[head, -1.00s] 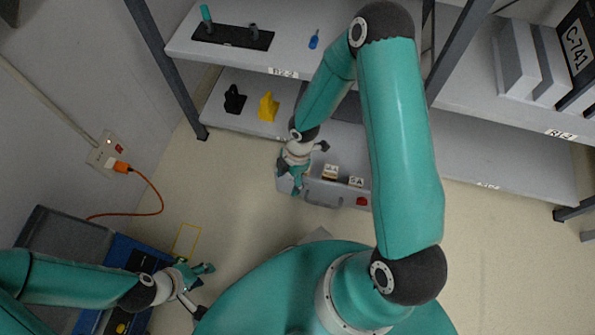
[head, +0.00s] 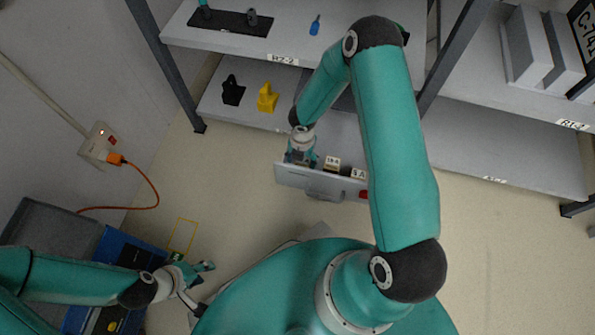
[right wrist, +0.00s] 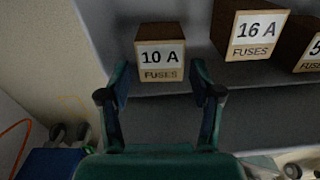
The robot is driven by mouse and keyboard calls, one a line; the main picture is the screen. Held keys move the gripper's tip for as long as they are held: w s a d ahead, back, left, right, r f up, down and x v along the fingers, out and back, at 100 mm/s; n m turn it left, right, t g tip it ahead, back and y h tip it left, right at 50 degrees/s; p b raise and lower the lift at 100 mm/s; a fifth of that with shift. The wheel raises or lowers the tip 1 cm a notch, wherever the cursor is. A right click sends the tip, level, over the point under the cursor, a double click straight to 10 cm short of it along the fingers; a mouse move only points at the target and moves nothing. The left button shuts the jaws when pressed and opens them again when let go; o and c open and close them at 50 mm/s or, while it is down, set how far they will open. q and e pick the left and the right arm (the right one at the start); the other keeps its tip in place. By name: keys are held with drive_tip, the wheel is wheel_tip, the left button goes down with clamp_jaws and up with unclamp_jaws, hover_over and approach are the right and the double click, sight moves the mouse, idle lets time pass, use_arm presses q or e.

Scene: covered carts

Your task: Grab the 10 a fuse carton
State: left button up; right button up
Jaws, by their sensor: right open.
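The 10 A fuse carton (right wrist: 160,58), a brown box with a white and tan label, stands upright in the right wrist view. In the head view I cannot make it out; my right gripper covers that end of the grey tray (head: 318,183). My right gripper (right wrist: 160,76) is open, its fingers to the left and right of the carton's front; I see no contact. It also shows in the head view (head: 300,158). My left gripper (head: 207,287) is open and empty at the lower left, far from the carton.
The 16 A carton (right wrist: 249,36) stands close right of the 10 A carton, with the 5 A carton (head: 358,174) beyond it. A red item (head: 363,193) is at the tray's right. A shelf (head: 238,115) holds black and yellow items behind. A blue box (head: 133,251) is near my left gripper.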

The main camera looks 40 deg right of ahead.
drive_tip(key=f+b, duration=0.1)
drive_tip(key=f, duration=0.1)
drive_tip(key=f+b, duration=0.2)
drive_tip(key=f, duration=0.1)
drive_tip(key=shift+w+d+f, duration=0.1)
drive_tip(key=shift+d+f, duration=0.15)
drive_tip(key=shift+f, duration=0.05)
drive_tip(key=c, duration=1)
